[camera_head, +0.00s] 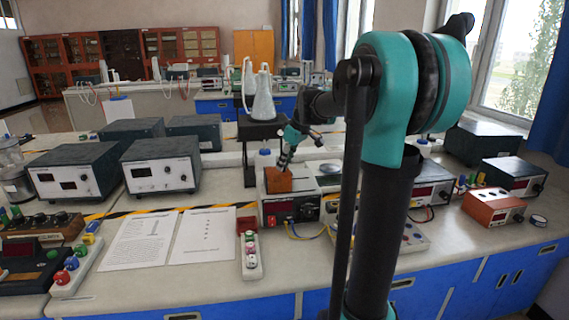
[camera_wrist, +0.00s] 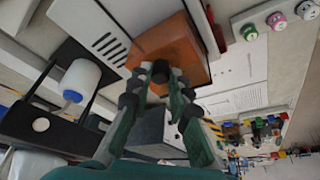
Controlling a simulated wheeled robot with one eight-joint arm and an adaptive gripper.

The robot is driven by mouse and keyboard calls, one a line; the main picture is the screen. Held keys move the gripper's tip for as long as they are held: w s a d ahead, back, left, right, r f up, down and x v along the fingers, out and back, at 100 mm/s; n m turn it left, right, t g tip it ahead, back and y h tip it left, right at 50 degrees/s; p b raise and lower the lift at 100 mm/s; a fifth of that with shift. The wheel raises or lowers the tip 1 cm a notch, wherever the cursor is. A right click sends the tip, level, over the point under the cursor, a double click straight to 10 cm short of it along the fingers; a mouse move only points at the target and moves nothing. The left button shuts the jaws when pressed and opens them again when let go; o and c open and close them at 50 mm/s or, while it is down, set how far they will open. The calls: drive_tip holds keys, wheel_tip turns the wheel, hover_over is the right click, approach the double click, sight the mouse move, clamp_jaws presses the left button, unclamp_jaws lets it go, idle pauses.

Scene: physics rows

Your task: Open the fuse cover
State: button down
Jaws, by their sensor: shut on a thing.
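A brown-orange box (camera_head: 279,181), which I take to be the fuse cover, sits on top of a white-fronted instrument (camera_head: 291,208) in the middle of the bench. It also shows in the wrist view (camera_wrist: 172,46), just beyond my fingers. My gripper (camera_head: 284,161) reaches down to the top of this box from above. In the wrist view my gripper (camera_wrist: 160,72) has its fingertips close together at the box's near edge, shut on a part of it.
A flask (camera_head: 263,98) stands on a black stand (camera_head: 260,130) behind the box. Two grey instruments (camera_head: 161,165) stand to the left, with paper sheets (camera_head: 204,235) in front. A strip with coloured knobs (camera_head: 250,254) lies near the front. My arm hides part of the bench's right side.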

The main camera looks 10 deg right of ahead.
drive_tip(key=shift+d, duration=0.1)
drive_tip(key=d, duration=0.8)
drive_tip(key=shift+d, duration=0.1)
drive_tip(key=c, duration=1.5)
unclamp_jaws()
drive_tip(key=shift+d, duration=0.15)
drive_tip(key=shift+o, duration=0.4)
drive_tip(key=v, duration=1.2)
